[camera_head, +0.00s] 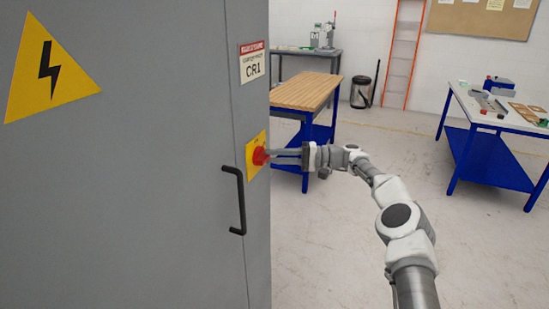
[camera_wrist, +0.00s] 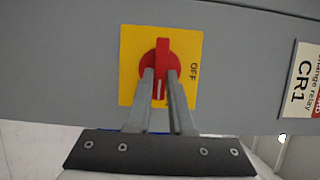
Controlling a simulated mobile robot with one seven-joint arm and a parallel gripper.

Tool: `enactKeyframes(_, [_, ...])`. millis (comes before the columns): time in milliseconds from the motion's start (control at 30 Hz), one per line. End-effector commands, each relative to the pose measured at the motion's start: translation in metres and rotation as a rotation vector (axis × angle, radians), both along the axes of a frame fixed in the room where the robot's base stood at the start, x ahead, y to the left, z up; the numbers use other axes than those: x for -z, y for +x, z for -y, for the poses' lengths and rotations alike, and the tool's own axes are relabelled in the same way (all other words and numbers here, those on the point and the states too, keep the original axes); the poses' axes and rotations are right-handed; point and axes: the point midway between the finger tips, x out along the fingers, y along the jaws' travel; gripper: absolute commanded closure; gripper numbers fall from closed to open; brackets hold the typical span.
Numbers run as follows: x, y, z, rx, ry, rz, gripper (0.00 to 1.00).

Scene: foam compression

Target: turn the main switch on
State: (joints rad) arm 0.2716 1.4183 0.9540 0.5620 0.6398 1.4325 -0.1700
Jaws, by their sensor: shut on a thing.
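The main switch is a red rotary knob (camera_head: 259,156) on a yellow plate (camera_head: 251,165), on the narrow side of a grey cabinet (camera_head: 150,180). In the wrist view the red knob (camera_wrist: 162,68) sits in the middle of the yellow plate (camera_wrist: 130,50), with its bar pointing up and down in the picture. The word OFF is printed at the plate's right. My gripper (camera_head: 271,154) reaches the knob from the right. In the wrist view its two fingers (camera_wrist: 160,80) are closed on either side of the knob's bar. The fingers hide part of the knob's lower end.
A black door handle (camera_head: 239,200) juts from the cabinet just left of and below the switch. A CR1 label (camera_head: 252,62) is above it. A wooden-topped workbench (camera_head: 306,92) stands behind my gripper. A second table (camera_head: 490,110) is at right. Floor between is clear.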

Motion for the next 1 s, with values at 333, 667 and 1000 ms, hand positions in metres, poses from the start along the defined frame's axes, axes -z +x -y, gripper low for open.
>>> enactKeyframes(333, [-0.0002, 0.0002, 0.0001, 0.001, 0.004, -0.007, 1.00])
enactKeyframes(667, [0.0000, 0.0001, 0.0001, 0.001, 0.003, -0.005, 0.50])
enactKeyframes(1000, [0.0006, -0.0005, 0.0004, 0.000, 0.002, -0.005, 0.50])
